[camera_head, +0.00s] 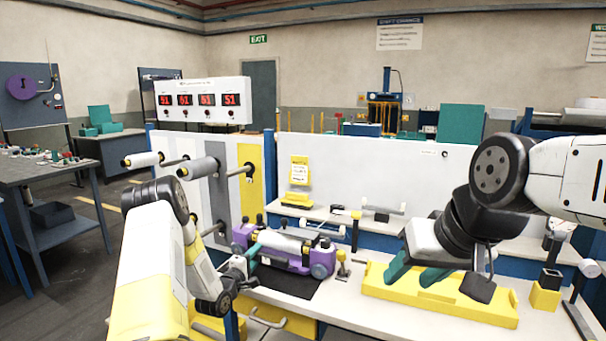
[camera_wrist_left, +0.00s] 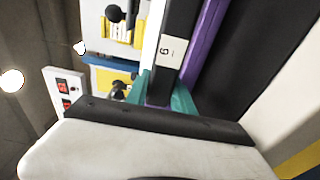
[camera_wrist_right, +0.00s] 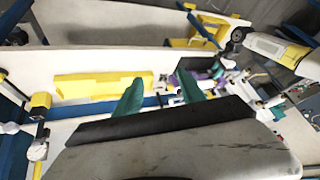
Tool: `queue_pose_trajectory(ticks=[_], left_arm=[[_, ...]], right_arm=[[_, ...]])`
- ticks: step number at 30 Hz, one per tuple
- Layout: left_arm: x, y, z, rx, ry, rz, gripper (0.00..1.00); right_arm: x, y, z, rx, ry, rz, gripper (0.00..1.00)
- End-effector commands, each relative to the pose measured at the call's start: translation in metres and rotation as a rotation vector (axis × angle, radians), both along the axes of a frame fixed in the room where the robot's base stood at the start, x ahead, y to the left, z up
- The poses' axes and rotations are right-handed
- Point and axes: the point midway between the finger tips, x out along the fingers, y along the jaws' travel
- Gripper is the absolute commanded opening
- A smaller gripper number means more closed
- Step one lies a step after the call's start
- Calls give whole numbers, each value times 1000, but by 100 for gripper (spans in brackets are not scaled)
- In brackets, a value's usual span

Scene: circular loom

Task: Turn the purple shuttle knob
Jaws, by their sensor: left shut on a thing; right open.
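The purple shuttle (camera_head: 290,262), with a pale roll along its top and black knobs, sits on a dark mat on the bench in the head view. My left gripper (camera_head: 252,252) is at its left end, teal fingers shut on part of it. In the left wrist view the fingers (camera_wrist_left: 166,98) close around a purple part beside a black bar marked 6. I cannot tell whether this part is the knob. My right gripper (camera_head: 417,272) is open and empty above the yellow tray (camera_head: 480,309); its spread fingers also show in the right wrist view (camera_wrist_right: 160,95).
A white panel (camera_head: 360,165) with rollers on its left stands behind the bench. A yellow-handled tool (camera_head: 342,265) stands right of the shuttle. A yellow block (camera_head: 545,298) with a black part is at the far right. Bare bench (camera_head: 350,310) lies in front of the yellow tray.

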Motion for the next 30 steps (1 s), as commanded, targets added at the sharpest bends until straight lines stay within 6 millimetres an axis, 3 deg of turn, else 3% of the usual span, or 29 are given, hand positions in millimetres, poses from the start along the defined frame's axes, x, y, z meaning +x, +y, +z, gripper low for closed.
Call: queue_pose_trajectory(ticks=[1,10,12,17,23,30], left_arm=[[-3,0,-9,1,23,0,0],[-3,0,-10,1,24,-1,0],[-3,0,-10,1,24,-1,0],[-3,0,-10,1,24,-1,0],[-3,0,-10,1,24,-1,0],[-3,0,-10,1,24,-1,0]], right_arm=[[0,0,0,0,0,0,47],[0,0,0,0,0,0,47],[0,0,0,0,0,0,52],[13,0,12,-15,8,24,52],[65,1,50,-72,43,117,52],[146,8,88,-158,96,264,52]])
